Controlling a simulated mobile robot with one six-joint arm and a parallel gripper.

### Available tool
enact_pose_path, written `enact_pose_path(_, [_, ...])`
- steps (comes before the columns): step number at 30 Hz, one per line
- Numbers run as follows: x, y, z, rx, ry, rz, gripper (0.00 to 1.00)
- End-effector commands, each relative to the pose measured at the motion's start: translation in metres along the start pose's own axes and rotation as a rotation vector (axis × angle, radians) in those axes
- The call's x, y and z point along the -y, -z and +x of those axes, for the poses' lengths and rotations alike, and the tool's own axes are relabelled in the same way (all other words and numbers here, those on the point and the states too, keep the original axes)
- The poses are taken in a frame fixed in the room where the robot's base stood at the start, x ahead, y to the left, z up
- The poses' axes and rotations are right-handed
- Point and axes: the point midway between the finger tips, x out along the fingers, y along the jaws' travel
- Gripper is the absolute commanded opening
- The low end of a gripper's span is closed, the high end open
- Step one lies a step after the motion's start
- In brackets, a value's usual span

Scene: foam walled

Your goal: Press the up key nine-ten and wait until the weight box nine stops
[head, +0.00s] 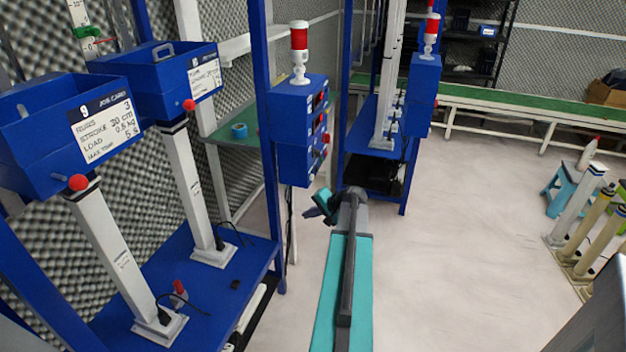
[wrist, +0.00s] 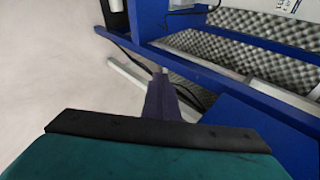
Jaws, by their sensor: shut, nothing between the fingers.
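Weight box nine (head: 45,125) is a blue box with a job card marked 9, at the left in the head view, on top of a white column with a red knob at its front. A blue control box (head: 290,155) hangs on the blue frame post near the middle, with dark displays and red parts on its right face. I cannot make out which part is the up key nine-ten. My gripper (head: 308,213) is shut and empty, below and right of the control box and apart from it. Its narrow dark purple fingers show in the wrist view (wrist: 164,78).
A second blue box (head: 150,85) stands behind box nine on its own column. Both columns rise from a blue bench (head: 210,295). A red-and-white beacon (head: 299,45) tops the control box. Another station (head: 424,85) stands behind. The pale floor (head: 460,250) at right is mostly clear.

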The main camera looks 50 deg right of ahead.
Motion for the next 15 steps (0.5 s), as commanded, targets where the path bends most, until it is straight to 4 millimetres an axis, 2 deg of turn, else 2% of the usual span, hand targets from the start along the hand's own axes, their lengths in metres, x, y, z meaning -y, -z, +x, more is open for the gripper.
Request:
enact_pose_path(1, [0.002,0.022,-0.016,-0.033,0.021,0.021,0.00])
enact_pose_path(6, [0.005,0.078,-0.067,-0.126,0.086,0.079,0.00])
enact_pose_path(10, [0.007,0.108,-0.098,-0.177,0.123,0.109,0.00])
enact_pose_path(15, [0.007,0.127,-0.121,-0.213,0.150,0.129,0.00])
